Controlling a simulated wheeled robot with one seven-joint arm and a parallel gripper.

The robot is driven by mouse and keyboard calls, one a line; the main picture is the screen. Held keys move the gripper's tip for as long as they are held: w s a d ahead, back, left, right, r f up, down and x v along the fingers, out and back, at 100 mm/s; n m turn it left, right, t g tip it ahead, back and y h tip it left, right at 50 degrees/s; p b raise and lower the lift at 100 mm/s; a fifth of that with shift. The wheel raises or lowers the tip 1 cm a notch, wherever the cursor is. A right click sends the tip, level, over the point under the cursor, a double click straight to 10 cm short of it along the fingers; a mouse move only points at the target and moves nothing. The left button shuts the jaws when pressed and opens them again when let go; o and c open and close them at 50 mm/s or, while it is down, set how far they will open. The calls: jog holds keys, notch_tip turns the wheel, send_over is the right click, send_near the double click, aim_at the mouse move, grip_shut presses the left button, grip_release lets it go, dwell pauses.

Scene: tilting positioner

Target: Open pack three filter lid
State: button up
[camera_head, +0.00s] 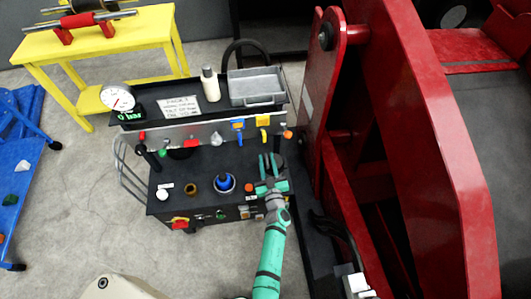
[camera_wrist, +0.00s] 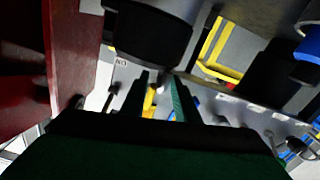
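My gripper (camera_head: 268,162) is over the right end of the cart's lower deck in the head view. Its two fingers show in the wrist view (camera_wrist: 160,88) with a gap between them and nothing clearly held. A large black cylindrical part (camera_wrist: 150,35) is close to the fingers at the top of the wrist view; I cannot tell whether they touch. A blue-topped round part (camera_head: 225,183) and a brown ring-shaped part (camera_head: 191,187) sit on the deck left of my gripper. No readable label shows which part is the pack three filter lid.
The cart's back panel (camera_head: 190,133) carries blue and yellow valve handles. Its upper shelf holds a gauge (camera_head: 118,98), a white bottle (camera_head: 210,83) and a grey tray (camera_head: 256,87). A large red frame (camera_head: 420,130) stands close on the right.

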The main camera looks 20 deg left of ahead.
jog(key=shift+x, duration=2)
grip_shut()
